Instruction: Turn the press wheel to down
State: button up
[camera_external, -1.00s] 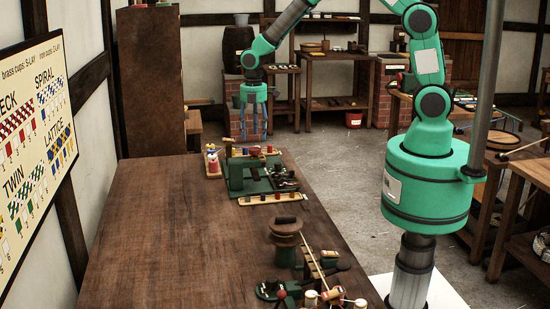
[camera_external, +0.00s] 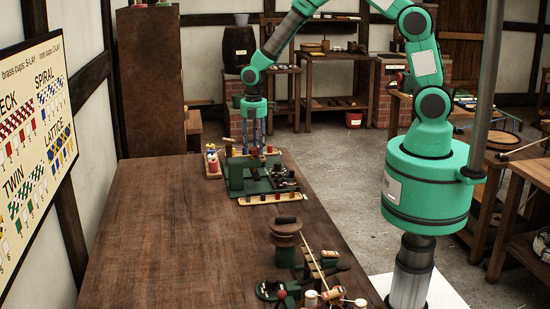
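A green bench fixture (camera_external: 236,177) with small red, dark and pale parts stands at the far end of the long brown table. My gripper (camera_external: 254,150) points straight down at the back of this fixture, its fingertips close to a small red part there. Whether they touch it cannot be told. The gap between the fingers is too small to read. No press wheel can be made out for sure at this size; a brown round-topped piece (camera_external: 285,227) on a stand is on the right side of the table, apart from my gripper.
Small red and white items (camera_external: 212,163) stand left of the fixture. A green-based device (camera_external: 270,291) and a slanted wooden rack (camera_external: 318,262) crowd the near right edge. The brown table (camera_external: 165,220) is bare on its left and middle. A written chart (camera_external: 38,145) hangs on the left wall.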

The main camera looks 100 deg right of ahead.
jog(key=c, duration=0.4)
